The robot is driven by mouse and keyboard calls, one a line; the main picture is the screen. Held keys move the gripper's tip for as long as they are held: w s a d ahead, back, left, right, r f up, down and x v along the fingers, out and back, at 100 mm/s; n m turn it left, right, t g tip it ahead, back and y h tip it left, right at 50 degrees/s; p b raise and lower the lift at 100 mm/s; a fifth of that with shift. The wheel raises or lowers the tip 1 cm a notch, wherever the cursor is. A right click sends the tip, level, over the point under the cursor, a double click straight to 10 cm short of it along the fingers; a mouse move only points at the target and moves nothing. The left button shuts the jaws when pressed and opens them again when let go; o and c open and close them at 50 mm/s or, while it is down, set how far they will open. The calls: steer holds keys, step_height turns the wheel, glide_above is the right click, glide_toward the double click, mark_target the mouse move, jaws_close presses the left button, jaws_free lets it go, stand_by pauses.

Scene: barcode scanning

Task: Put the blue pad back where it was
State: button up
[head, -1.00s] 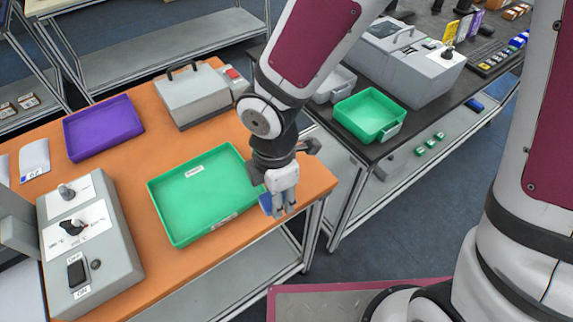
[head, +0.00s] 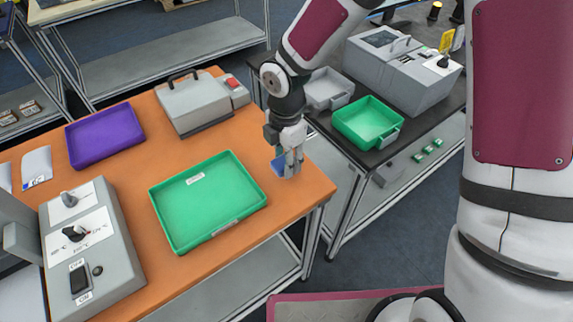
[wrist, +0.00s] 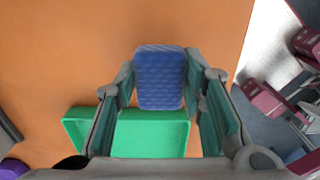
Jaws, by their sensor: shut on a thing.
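The blue pad (wrist: 160,75) is a small textured block between the two fingers of my gripper (wrist: 160,95) in the wrist view. In the head view my gripper (head: 289,165) points down over the right part of the orange table, with the blue pad (head: 279,164) partly hidden by the fingers. The gripper is shut on the pad, to the right of the large green tray (head: 236,166). I cannot tell whether the pad touches the table.
The orange table (head: 150,290) also bears a purple tray (head: 104,134), a grey case (head: 200,102) and a grey control box (head: 92,250). A dark table to the right holds a small green bin (head: 368,122) and a grey machine (head: 405,70). Bare tabletop surrounds my gripper.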

steer(key=shift+w+d, duration=0.1)
steer(key=shift+w, duration=0.25)
steer(key=shift+f+p, duration=0.3)
steer(key=shift+f, duration=1.5)
steer(key=o, duration=1.1)
steer(key=shift+f, duration=0.15)
